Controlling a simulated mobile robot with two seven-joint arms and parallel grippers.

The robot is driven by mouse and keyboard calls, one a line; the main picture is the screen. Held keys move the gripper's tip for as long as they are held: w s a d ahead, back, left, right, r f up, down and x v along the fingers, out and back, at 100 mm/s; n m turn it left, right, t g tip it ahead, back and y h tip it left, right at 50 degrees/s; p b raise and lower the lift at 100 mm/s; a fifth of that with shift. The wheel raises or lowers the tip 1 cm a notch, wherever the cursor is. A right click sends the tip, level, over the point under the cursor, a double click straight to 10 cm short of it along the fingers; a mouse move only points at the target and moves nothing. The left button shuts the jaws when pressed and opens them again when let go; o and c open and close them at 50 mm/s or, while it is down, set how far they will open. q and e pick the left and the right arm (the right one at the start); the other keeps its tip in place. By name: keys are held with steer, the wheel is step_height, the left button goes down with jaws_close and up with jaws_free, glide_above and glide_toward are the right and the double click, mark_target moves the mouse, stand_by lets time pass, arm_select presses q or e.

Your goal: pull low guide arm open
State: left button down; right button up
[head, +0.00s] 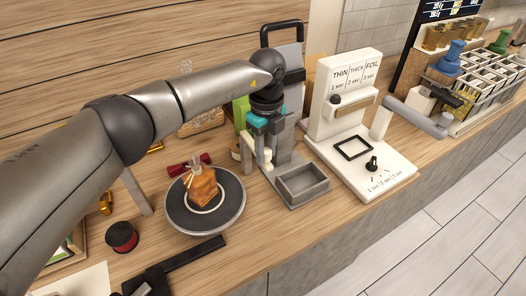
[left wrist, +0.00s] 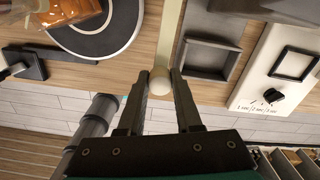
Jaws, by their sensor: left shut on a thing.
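My left gripper (head: 259,160) reaches down between the turntable and the grey tray. In the left wrist view its fingers (left wrist: 160,78) close on a small cream ball knob (left wrist: 160,84). A pale bar (left wrist: 171,32), which looks like the low guide arm, runs from the knob toward the top of that view. In the head view the fingers largely hide the knob and bar. They are beside a grey upright stand (head: 288,60) with a black top handle. My right gripper is not in view.
The dark round turntable (head: 178,220) carries an orange wrapped gift (head: 201,187), close left of the gripper. The grey tray (head: 302,198) is close right. Beyond it stands the white sealer (head: 383,184). A red-and-black spool (head: 122,237) and a black bar (head: 187,262) lie toward the front left.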

arm_select(q)
steer(key=shift+w+r, duration=0.1)
steer(key=shift+r, duration=0.05)
steer(key=c, duration=0.6)
jaws_free()
step_height(320, 180, up, 15)
steer(key=shift+r+b, duration=0.1)
steer(key=shift+b, duration=0.7)
